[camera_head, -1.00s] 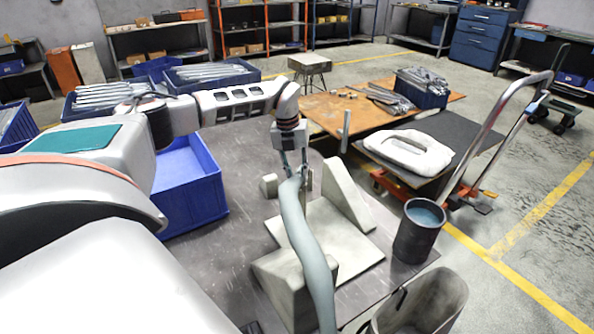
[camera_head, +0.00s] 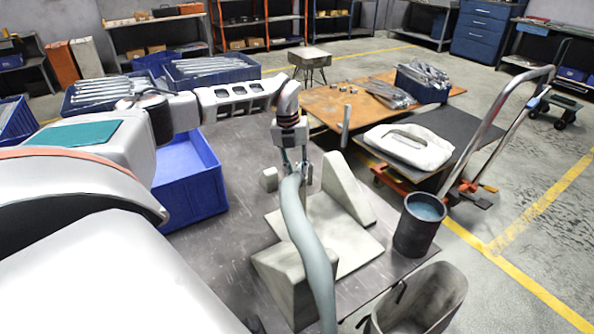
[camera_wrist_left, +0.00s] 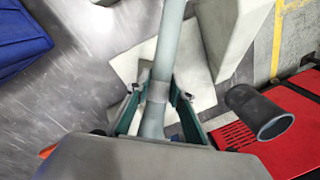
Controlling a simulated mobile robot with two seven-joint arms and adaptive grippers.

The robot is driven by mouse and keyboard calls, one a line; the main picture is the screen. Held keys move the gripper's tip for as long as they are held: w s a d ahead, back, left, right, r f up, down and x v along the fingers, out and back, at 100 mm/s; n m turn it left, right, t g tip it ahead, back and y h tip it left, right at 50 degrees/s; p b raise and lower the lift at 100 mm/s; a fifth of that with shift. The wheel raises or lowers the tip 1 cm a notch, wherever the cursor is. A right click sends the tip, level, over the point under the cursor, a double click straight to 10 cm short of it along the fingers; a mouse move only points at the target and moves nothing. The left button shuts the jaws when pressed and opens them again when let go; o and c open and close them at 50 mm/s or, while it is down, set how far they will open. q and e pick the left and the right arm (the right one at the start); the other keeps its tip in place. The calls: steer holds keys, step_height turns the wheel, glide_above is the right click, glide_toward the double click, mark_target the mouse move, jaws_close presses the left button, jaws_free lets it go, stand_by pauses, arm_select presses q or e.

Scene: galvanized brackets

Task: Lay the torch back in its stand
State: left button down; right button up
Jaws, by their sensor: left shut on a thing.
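The torch (camera_head: 308,235) is a long, curved grey-blue tube. My left gripper (camera_head: 294,168) is shut on it near its far end, and the tube runs down toward the bottom edge of the head view. In the left wrist view, the torch (camera_wrist_left: 170,40) passes between the fingers of the left gripper (camera_wrist_left: 158,92). The stand (camera_head: 348,248) is a pale plate with wedge-shaped uprights on the dark table. The torch crosses in front of it; I cannot tell whether they touch. My right gripper is not in view.
A blue bin (camera_head: 205,185) stands left of the stand. A dark cup (camera_head: 419,225) stands at the table's right edge, with a grey open bin (camera_head: 435,295) in front. A small pale block (camera_head: 269,179) lies behind the stand. A trolley (camera_head: 480,160) stands beyond.

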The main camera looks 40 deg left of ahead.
arm_select(q)
steer(key=shift+f, duration=0.15)
steer(key=c, duration=1.7)
jaws_free()
step_height(320, 180, up, 12)
steer(key=s+a, duration=0.1)
steer(key=shift+a, duration=0.15)
steer(key=shift+f, duration=0.1)
